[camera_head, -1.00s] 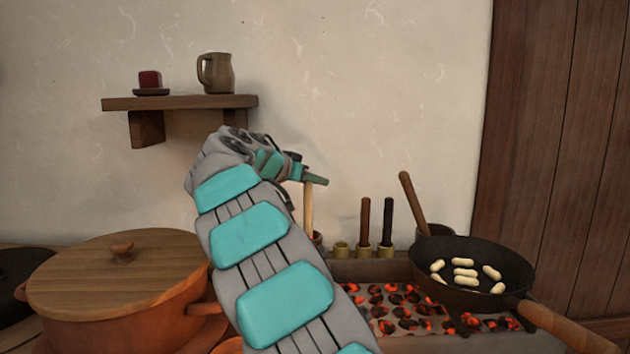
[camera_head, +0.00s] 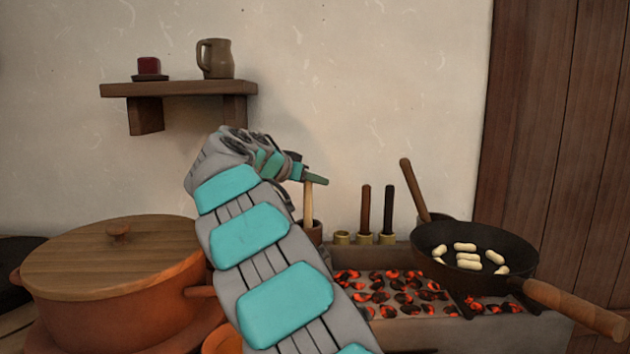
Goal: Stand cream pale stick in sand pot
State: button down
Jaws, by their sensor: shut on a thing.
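My gripper (camera_head: 316,181) is at the end of my arm, near the middle of the view. It is shut on the upper end of the cream pale stick (camera_head: 308,206), which hangs nearly upright. Part of the gripper is hidden behind my own wrist. A small brown pot (camera_head: 315,236), which looks like the sand pot, stands directly below the stick, partly hidden by my arm. The stick's lower end meets the pot's rim in the picture. I cannot tell whether it is inside the pot or in front of it. No sand shows.
Right of the pot stand an empty brass holder (camera_head: 342,238), a brown stick (camera_head: 365,210) and a black stick (camera_head: 388,211) in holders. Glowing coals (camera_head: 395,292) and a pan (camera_head: 475,258) lie nearer right. A lidded orange pot (camera_head: 118,300) stands left. A shelf (camera_head: 180,89) is above.

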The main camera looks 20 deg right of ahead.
jog(key=c, duration=0.6)
grip_release()
jog(key=shift+c, duration=0.2)
jog(key=v, duration=0.7)
jog(key=shift+s+a, duration=0.25)
jog(key=shift+a, duration=0.05)
